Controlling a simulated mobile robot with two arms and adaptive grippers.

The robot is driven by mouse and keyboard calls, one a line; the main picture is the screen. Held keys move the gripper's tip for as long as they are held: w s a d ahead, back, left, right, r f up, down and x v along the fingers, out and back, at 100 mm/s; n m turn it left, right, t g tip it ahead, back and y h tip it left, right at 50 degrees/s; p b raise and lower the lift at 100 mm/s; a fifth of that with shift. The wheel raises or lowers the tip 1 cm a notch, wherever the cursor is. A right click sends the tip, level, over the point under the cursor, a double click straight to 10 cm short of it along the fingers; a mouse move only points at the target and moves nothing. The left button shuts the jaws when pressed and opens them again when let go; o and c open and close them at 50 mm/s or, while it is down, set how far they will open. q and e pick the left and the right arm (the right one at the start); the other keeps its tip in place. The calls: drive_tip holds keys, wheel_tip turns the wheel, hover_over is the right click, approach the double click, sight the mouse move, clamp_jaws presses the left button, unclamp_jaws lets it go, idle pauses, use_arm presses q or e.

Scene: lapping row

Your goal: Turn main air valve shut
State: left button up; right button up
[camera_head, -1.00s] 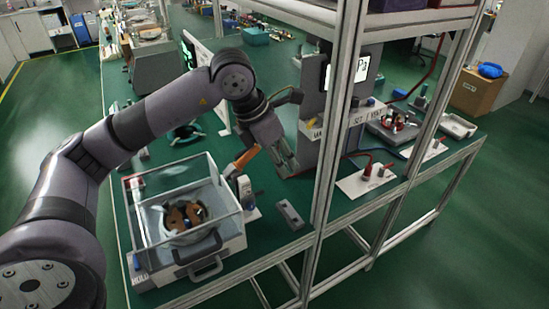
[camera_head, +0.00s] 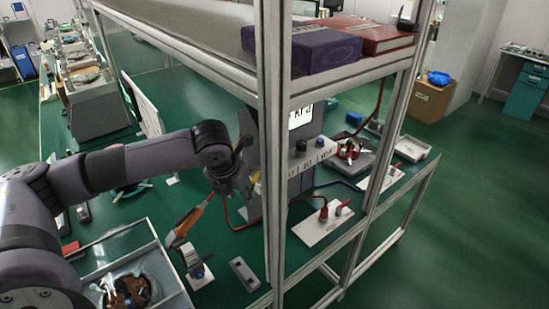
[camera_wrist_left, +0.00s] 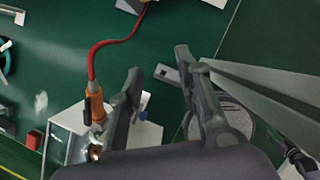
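The grey air panel (camera_head: 300,182) stands behind the shelf post, with a white label strip (camera_head: 304,160) partly hidden, so I cannot fully read it. The main air valve cannot be made out clearly; a small yellow part (camera_head: 256,184) shows between my left gripper and the post and may belong to it. My left gripper (camera_head: 240,187) is in front of the panel's left side. My right gripper is not in view.
An orange-handled tool (camera_head: 187,222) with a red hose stands below my left gripper; it also shows in the left wrist view (camera_wrist_left: 95,106). A metal shelf post (camera_head: 273,150) stands close on the right. A white plate (camera_head: 322,224) carries red fittings.

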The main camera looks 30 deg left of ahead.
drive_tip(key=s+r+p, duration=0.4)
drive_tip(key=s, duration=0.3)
use_arm(q)
drive_tip(key=p, duration=0.2)
approach(256, 175)
drive_tip(key=f, duration=0.4)
drive_tip(key=shift+w+f, duration=0.15)
drive_tip(key=shift+w, duration=0.1)
drive_tip(key=shift+w+a+f+p, duration=0.25)
drive_tip(key=shift+w+f+p, duration=0.45)
drive_tip(key=shift+w+p, duration=0.2)
drive_tip(key=shift+w+f, duration=0.2)
drive_tip(key=shift+f, duration=0.15)
drive_tip(key=shift+w+a+f+p, duration=0.1)
drive_tip(key=shift+f+p, duration=0.2)
drive_tip(key=shift+f, duration=0.2)
clamp_jaws()
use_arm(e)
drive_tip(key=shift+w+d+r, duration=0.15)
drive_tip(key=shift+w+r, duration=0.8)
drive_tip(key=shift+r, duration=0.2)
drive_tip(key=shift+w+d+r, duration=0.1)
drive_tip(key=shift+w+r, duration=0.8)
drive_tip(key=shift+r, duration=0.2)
